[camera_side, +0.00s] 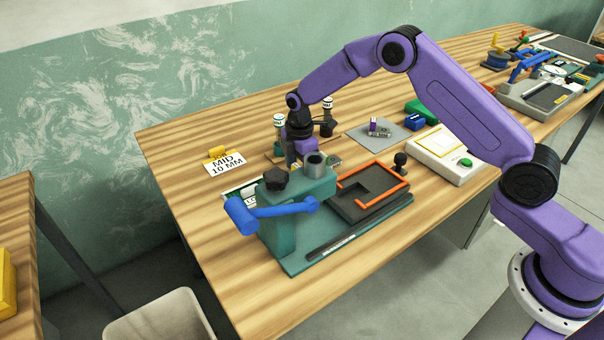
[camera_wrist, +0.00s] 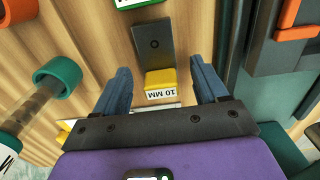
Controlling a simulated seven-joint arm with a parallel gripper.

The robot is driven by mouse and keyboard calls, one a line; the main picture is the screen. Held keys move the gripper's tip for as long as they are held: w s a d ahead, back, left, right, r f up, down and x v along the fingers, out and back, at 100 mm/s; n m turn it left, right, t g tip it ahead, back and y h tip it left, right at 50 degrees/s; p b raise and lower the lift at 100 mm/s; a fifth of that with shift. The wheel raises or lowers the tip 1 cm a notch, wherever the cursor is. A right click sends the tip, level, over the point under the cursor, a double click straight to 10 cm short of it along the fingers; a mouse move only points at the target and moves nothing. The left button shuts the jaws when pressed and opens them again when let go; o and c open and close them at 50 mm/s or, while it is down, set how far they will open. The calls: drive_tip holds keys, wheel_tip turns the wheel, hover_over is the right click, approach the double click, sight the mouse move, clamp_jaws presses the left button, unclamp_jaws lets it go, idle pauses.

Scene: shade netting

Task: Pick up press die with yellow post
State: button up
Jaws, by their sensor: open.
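The press die is a flat dark plate (camera_wrist: 153,42) with a round mark and a yellow post (camera_wrist: 160,79) labelled 10 MM at its near end. In the wrist view it lies on the wood bench. My gripper (camera_wrist: 161,66) is open, with one blue finger on each side of the yellow post. Gaps show between post and fingers; their height difference cannot be told. In the side view my gripper (camera_side: 291,162) points down behind the green press, and the die cannot be made out there.
The green press (camera_side: 283,235) with its blue lever (camera_side: 275,210) stands in front of my gripper. An orange-edged black fixture (camera_side: 370,190) is to its right.

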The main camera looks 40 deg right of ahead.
drive_tip(key=shift+f, duration=0.15)
drive_tip(key=c, duration=1.3)
drive_tip(key=shift+o, duration=0.2)
drive_tip(key=shift+r, duration=0.4)
drive_tip(key=r, duration=0.3)
drive_tip(key=shift+s, duration=0.2)
drive_tip(key=s+d+r, duration=0.1)
drive_tip(key=s+r, duration=0.2)
drive_tip(key=s, duration=0.4)
drive_tip(key=s+d+r, duration=0.2)
drive_tip(key=s+r, duration=0.1)
drive_tip(key=s, duration=0.5)
drive_tip(key=shift+r, duration=0.4)
